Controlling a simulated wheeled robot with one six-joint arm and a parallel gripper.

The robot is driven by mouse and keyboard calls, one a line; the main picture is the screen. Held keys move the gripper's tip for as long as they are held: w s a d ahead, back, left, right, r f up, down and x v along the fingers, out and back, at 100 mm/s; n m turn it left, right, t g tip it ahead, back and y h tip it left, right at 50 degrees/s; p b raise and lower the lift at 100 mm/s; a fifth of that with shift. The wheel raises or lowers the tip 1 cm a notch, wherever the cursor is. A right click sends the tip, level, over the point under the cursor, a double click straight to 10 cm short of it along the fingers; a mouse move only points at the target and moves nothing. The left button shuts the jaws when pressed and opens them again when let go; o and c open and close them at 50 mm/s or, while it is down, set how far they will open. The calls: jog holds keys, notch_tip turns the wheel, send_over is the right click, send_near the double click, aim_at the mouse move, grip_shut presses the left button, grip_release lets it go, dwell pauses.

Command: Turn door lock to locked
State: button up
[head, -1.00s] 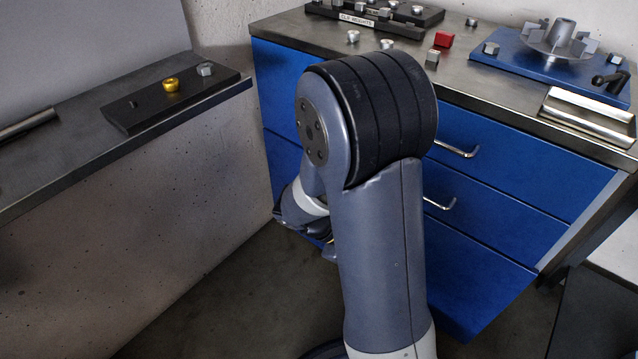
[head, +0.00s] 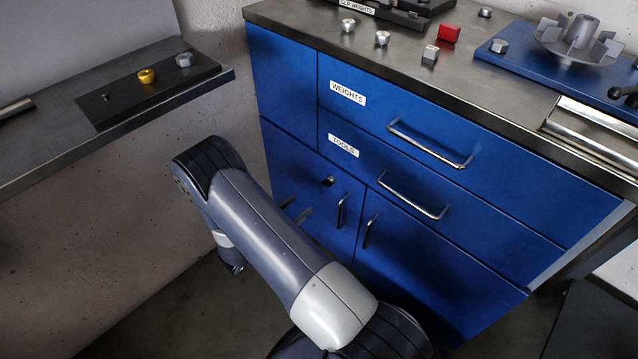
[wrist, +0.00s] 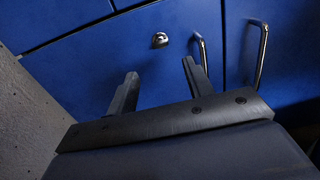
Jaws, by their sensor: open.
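The door lock (head: 328,181) is a small round metal piece near the top of the left cabinet door (head: 300,185), below the drawer labelled TOOLS. It also shows in the wrist view (wrist: 160,40), above and between my fingertips. Which way it is turned is too small to tell. My gripper (wrist: 159,68) is open and empty, its two dark fingers pointing toward the blue door and apart from the lock. In the head view, the fingertips (head: 295,209) show just past my arm, below and left of the lock; the rest of the gripper is hidden.
Two upright door handles (head: 342,210) (head: 370,231) sit right of the lock. Drawer handles (head: 430,143) stick out above. A grey bench (head: 60,150) and concrete wall (wrist: 30,120) lie left. The worktop above holds a red block (head: 449,33) and a rotor (head: 578,40).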

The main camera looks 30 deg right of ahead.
aim_at(327, 183)
jog(key=b+x, duration=0.1)
jog(key=x, duration=0.9)
jog(key=shift+d+b, duration=0.3)
jog(key=shift+b, duration=0.05)
jog(key=shift+w, duration=0.1)
jog(key=c, duration=1)
